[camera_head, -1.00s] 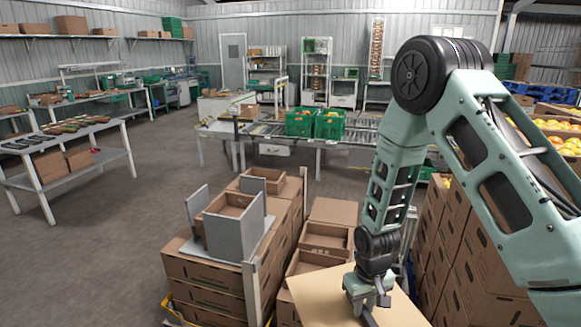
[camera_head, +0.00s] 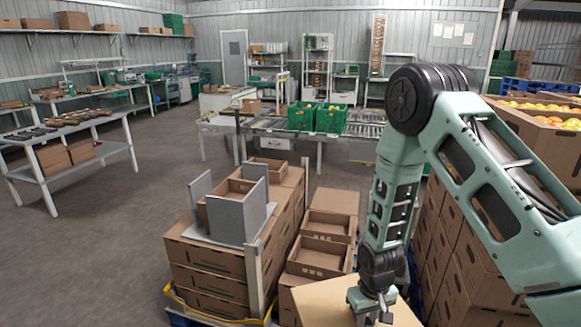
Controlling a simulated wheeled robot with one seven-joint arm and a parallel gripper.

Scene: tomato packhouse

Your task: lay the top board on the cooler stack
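A flat tan board (camera_head: 325,302), which I take for the top board, lies level at the bottom edge of the view, and its near part is cut off. My gripper (camera_head: 371,312) points down over it and appears shut on it; the finger contact is not clear. To the left, a stack of brown cartons (camera_head: 206,262) on a pallet carries an open carton among upright grey panels (camera_head: 232,218). I cannot tell for certain whether this is the cooler stack. The board is apart from those panels, nearer and to the right.
Open brown cartons (camera_head: 319,258) stand just beyond the board. Tall carton stacks (camera_head: 465,265) and fruit bins (camera_head: 545,140) crowd the right side. A conveyor with green crates (camera_head: 330,119) is farther back. A work table (camera_head: 82,127) stands left, with clear floor before it.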

